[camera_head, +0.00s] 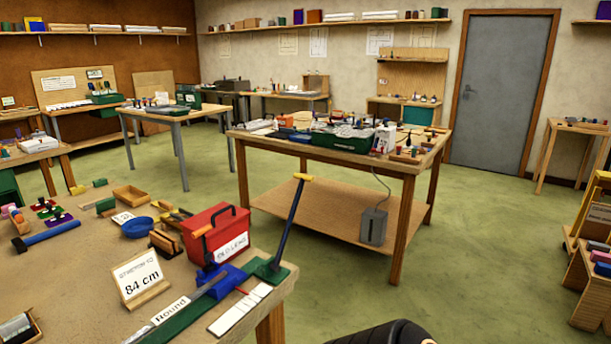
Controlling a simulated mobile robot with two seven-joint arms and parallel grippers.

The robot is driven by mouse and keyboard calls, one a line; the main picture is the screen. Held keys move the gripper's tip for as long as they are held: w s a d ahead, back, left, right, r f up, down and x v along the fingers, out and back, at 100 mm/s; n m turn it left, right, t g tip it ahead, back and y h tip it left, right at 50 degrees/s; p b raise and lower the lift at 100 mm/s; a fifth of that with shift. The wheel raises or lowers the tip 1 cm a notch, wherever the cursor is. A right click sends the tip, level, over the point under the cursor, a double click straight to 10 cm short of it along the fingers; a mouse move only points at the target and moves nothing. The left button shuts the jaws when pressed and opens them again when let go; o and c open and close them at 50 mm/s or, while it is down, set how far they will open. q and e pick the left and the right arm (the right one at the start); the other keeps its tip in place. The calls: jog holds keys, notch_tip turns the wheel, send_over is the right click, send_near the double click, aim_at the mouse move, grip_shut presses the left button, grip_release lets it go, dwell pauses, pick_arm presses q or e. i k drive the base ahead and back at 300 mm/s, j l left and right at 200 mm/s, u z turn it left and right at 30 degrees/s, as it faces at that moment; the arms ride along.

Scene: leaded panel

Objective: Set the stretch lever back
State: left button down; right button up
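The stretch lever (289,222) is a long dark blue bar with a yellow crosswise handle at its top. It stands up from a green base at the right end of the near bench, leaning to the right at the top. A green rail (190,314) with a blue block (222,280) runs from the base toward the lower left. A white scale strip with red marks (241,309) lies beside it. Neither gripper shows. A black rounded part at the bottom edge shows no fingers.
A red "OLD LEAD" box (216,232) stands close left of the lever. An "84 cm" sign (138,281) and a blue round dish (137,227) are farther left on the near bench (75,290). Another table (335,150) stands behind.

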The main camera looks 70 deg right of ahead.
aim_at(275, 266)
jog(key=z, duration=2.35)
